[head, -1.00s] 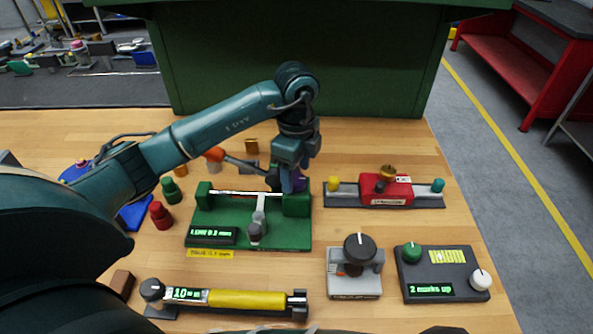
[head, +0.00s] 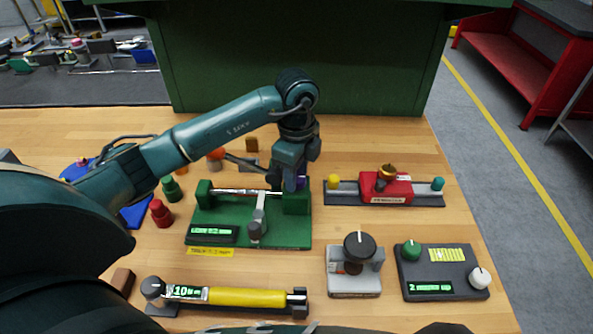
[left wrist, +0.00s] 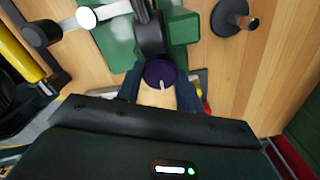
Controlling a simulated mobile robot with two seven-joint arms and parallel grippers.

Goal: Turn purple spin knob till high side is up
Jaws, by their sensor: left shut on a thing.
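The purple spin knob (left wrist: 160,74) shows in the left wrist view as a dark round cap with a pale mark, between my gripper's fingers. In the head view only a bit of the purple knob (head: 301,183) shows beside the fingers. It sits at the right end of the green fixture (head: 275,236), above a green block. My left gripper (head: 289,182) comes down from above and is shut on the knob. A small display (head: 212,234) on the fixture is lit, but its text is too blurred to read. My right gripper is not in view.
A red device (head: 386,188) on a dark rail stands to the right. A grey unit with a black knob (head: 360,246) and a dark panel (head: 443,272) are at front right. A yellow cylinder tool (head: 245,298) lies in front. Red and green pegs (head: 161,214) stand left.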

